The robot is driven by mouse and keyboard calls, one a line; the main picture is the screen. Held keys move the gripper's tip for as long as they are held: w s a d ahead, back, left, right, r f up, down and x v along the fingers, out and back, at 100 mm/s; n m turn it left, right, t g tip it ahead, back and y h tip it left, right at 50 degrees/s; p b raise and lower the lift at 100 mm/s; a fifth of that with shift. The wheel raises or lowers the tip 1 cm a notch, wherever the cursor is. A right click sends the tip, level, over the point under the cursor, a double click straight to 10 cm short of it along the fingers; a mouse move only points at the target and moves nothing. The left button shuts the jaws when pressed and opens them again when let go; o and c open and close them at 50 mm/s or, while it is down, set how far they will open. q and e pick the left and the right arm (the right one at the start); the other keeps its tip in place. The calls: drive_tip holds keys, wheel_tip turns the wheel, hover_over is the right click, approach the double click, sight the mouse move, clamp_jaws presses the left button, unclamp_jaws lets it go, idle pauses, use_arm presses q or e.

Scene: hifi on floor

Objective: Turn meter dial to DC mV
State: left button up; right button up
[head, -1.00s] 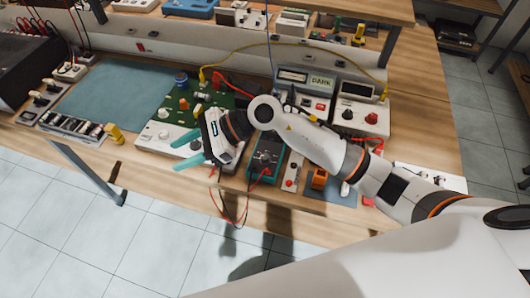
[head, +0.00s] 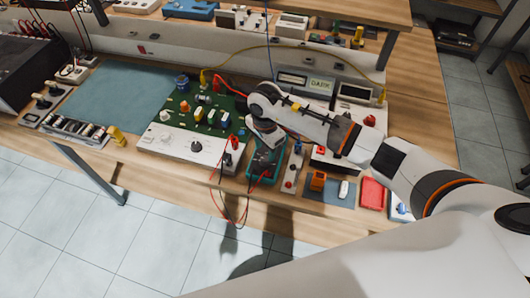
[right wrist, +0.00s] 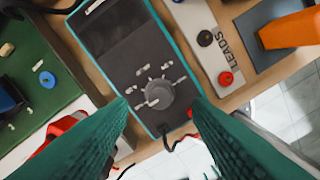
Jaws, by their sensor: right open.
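The meter (head: 266,160) is a dark handheld unit with a teal rim, lying on the bench near its front edge. In the right wrist view the meter (right wrist: 122,52) shows its dark screen and a round grey dial (right wrist: 159,94) ringed by white marks too small to read. A pale mark shows on the dial's lower left. My right gripper (head: 264,140) is above the meter, pointing down. In the right wrist view its two teal fingers (right wrist: 160,104) are apart, one on each side of the dial; I cannot tell whether they touch it. My left gripper is not in view.
A green circuit board (head: 203,110) on a white panel is left of the meter. A "LEADS" strip (right wrist: 208,42) with black and red sockets is right of it, then an orange block (head: 318,181) and a red tray (head: 373,193). Red leads (head: 222,200) hang over the front edge.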

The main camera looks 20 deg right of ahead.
sight(265, 158)
drive_tip(key=shift+f, duration=2.15)
drive_tip(key=shift+c, duration=0.4)
drive_tip(key=c, duration=0.9)
